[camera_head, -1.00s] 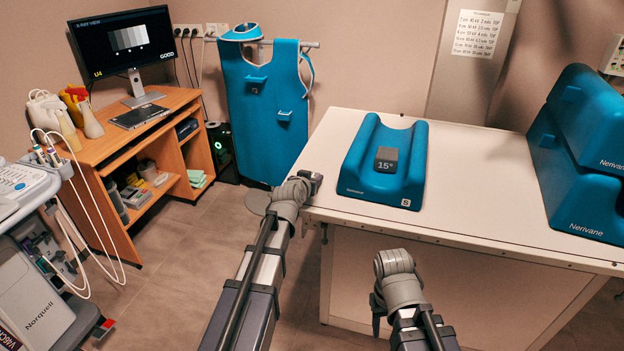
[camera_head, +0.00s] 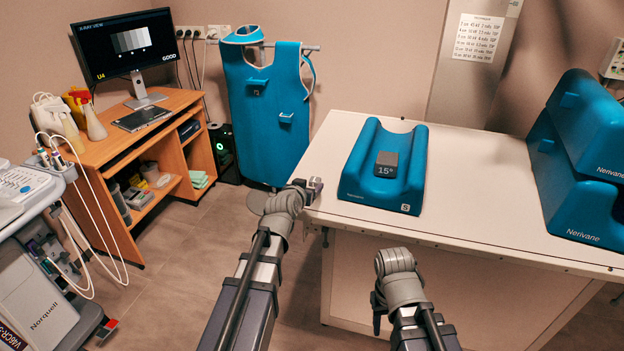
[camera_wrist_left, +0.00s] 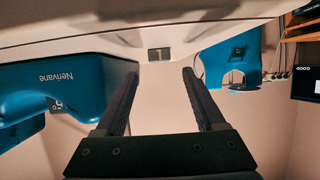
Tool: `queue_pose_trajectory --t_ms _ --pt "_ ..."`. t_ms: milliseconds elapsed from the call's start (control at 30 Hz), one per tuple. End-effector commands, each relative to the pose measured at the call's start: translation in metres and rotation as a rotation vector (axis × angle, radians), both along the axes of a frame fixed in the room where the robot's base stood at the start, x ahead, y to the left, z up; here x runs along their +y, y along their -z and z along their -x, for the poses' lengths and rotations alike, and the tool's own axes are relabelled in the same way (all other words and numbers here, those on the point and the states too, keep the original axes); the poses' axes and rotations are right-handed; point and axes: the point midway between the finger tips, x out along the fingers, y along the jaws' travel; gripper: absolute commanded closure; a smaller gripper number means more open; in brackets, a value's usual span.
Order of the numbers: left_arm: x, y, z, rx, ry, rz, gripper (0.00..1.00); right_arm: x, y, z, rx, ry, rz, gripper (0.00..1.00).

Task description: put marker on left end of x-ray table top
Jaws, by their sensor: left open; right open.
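The x-ray table (camera_head: 470,195) has a white top. Its left end lies in front of my left arm in the head view. A small grey rectangular piece, which looks like the marker (camera_wrist_left: 158,54), sits at the edge of the white surface in the left wrist view. My left gripper (camera_wrist_left: 160,72) is open, with its two dark fingers apart on either side of that piece and nothing visibly clamped. In the head view, my left gripper (camera_head: 312,184) is at the table's left edge, partly hidden by its wrist. My right arm is folded before the table and its fingers are hidden.
A blue cradle cushion (camera_head: 352,178) bearing a dark 15° block (camera_head: 386,163) stands right of my left gripper. Blue Nerivane cushions (camera_head: 583,190) are stacked at the far right. The tabletop between them is clear. A wooden desk (camera_head: 92,160) and an ultrasound cart (camera_head: 45,310) stand left.

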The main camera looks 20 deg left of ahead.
Motion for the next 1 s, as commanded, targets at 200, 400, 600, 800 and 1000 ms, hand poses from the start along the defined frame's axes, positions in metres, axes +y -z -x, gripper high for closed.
queue_pose_trajectory --t_ms 200,400,600,800,1000 --pt "0.001 -0.022 0.047 0.000 0.000 0.000 0.29 0.000 -0.022 0.000 0.000 0.000 0.000 0.50" --pt "0.002 -0.026 0.062 0.000 0.000 0.001 0.29 0.000 -0.026 0.000 0.000 0.000 0.000 0.50" --pt "0.002 -0.026 0.062 0.000 0.000 0.001 0.29 0.000 -0.025 0.000 0.000 0.000 0.000 0.50" --pt "0.002 -0.025 0.061 0.000 0.000 0.001 0.29 0.000 -0.025 0.000 0.000 0.000 0.000 0.50" --pt "0.002 -0.026 0.062 0.000 0.000 0.001 0.29 0.000 -0.026 0.000 0.000 0.000 0.000 0.50"
